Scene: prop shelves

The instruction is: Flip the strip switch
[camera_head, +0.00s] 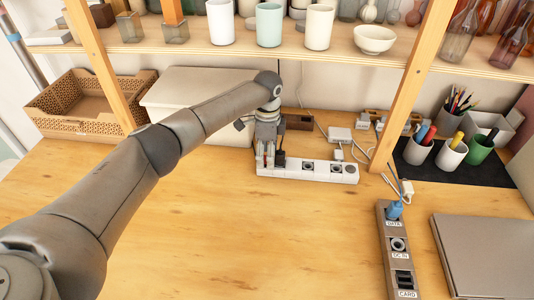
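A white power strip (308,171) lies on the wooden tabletop near the back, running left to right, with round dark sockets showing along its face. My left arm comes in from the left, and its gripper (268,160) points down over the strip's left end. A small red part shows by the fingers there; I cannot tell if it is the switch. The fingers hide much of that end, and I cannot tell whether they touch it or how far apart they are. My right gripper is not in view.
Pen cups stand on a black mat (415,172). Shelf posts (411,85) flank the strip. The front middle table is clear.

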